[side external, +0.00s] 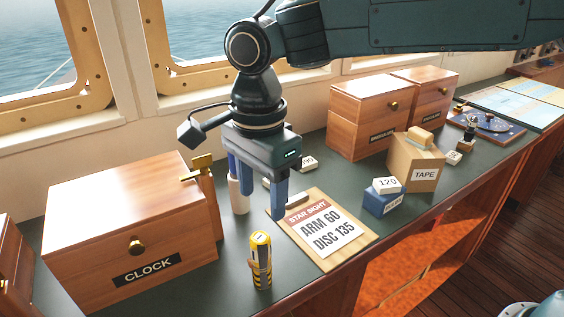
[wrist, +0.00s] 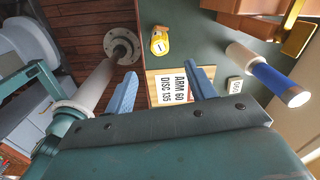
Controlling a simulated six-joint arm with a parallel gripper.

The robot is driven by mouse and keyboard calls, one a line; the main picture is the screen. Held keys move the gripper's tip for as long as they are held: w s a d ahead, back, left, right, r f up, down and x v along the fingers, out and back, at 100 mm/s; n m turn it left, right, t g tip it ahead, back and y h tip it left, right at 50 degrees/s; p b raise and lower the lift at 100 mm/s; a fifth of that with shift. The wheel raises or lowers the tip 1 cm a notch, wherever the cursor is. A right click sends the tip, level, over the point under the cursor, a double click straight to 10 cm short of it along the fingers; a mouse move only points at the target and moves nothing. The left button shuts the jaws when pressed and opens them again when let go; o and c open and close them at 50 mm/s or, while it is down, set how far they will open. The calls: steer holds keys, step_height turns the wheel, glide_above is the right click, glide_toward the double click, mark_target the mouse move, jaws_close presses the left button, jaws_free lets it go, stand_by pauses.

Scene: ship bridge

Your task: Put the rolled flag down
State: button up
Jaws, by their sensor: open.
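The rolled flag appears to be the white and blue cylinder (wrist: 275,82) at the right of the wrist view, apart from my fingers. It stands upright on the dark green counter, with a pale lower part and a blue upper part. In the side view its pale lower part (side external: 238,196) shows behind my gripper's left finger, which partly hides it. My gripper (side external: 264,207) points down with its two blue fingers apart and nothing between them. In the wrist view my gripper (wrist: 162,80) has the star sight card beyond its fingertips.
The star sight card (side external: 325,235) lies flat by my gripper. A yellow striped cylinder (side external: 261,262) stands near the front edge. The clock box (side external: 130,235) is at left. The tape box (side external: 415,165), a blue block (side external: 383,204) and wooden drawer boxes (side external: 370,118) are at right.

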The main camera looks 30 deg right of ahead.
steer(key=s+d+r+n+t+y, duration=0.1)
steer(key=s+d+r+n, duration=0.25)
steer(key=d, duration=0.55)
steer(key=s+d+r+n+t, duration=0.1)
steer(key=s+d+r+n, duration=0.25)
steer(key=d, duration=0.65)
steer(key=s+d+f+n+t+h, duration=0.1)
steer(key=s+d+f+n+t, duration=0.2)
steer(key=s+d+f+n, duration=0.2)
steer(key=shift+s+d+n+t, duration=0.3)
steer(key=shift+s+d+n, duration=1.6)
steer(key=shift+s+d, duration=1.95)
steer(key=shift+s+a, duration=0.45)
